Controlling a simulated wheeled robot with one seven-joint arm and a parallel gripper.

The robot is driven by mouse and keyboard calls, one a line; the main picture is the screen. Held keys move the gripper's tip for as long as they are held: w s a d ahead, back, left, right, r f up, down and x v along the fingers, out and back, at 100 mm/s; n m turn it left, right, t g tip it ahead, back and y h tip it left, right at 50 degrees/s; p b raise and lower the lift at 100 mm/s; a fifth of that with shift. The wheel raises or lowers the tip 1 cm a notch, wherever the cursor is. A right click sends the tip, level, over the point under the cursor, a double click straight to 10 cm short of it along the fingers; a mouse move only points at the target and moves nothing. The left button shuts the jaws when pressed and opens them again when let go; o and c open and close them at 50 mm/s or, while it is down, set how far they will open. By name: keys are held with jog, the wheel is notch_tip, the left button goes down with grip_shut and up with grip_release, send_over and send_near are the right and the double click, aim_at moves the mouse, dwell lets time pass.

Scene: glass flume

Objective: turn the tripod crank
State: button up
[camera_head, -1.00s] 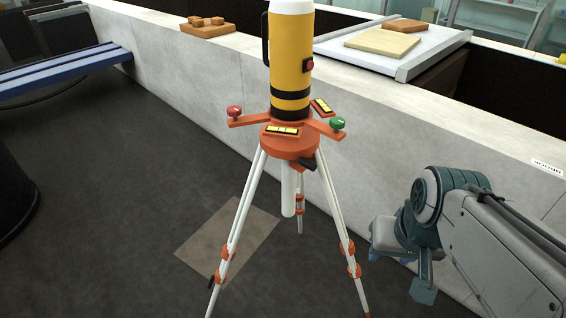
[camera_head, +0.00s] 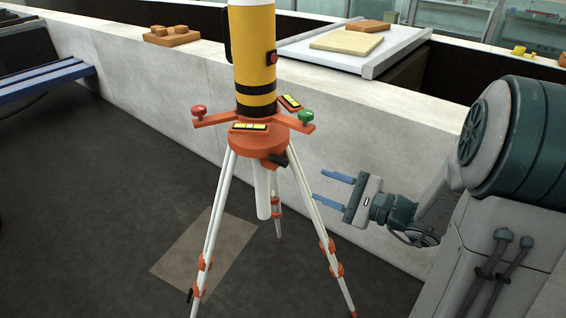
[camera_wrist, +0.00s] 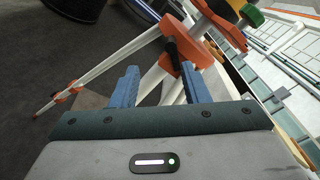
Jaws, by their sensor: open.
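The orange-headed tripod (camera_head: 258,143) stands on white legs and bears a yellow and black cylinder (camera_head: 254,50). Its crank (camera_head: 276,160) is a short black handle at the right underside of the head. My gripper (camera_head: 328,188) is to the right of the crank, a little lower in the picture, its two blue fingers apart and pointing left toward the tripod. In the wrist view, the black crank (camera_wrist: 171,48) shows just beyond and between the open fingertips (camera_wrist: 160,68). I see no contact. Part of the crank's joint with the head is unclear.
A red knob (camera_head: 199,111) and a green knob (camera_head: 305,116) sit on the head's arms. The tripod's splayed legs are close to my fingers. A pale wall (camera_head: 400,110) runs behind, with boards on top. A blue bench (camera_head: 45,80) is at the far left.

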aim_at(283, 163)
jog(key=shift+m+t, duration=0.4)
jog(key=shift+t, duration=0.1)
jog(key=p+x, duration=0.1)
jog(key=x, duration=0.3)
jog(key=p+x, duration=0.1)
jog(key=x, duration=0.4)
jog(key=w+p+x, duration=0.1)
jog(key=x, duration=0.3)
jog(key=shift+w+d+f, duration=0.15)
jog(key=shift+w+d, duration=0.05)
jog(key=shift+w, duration=0.05)
grip_shut()
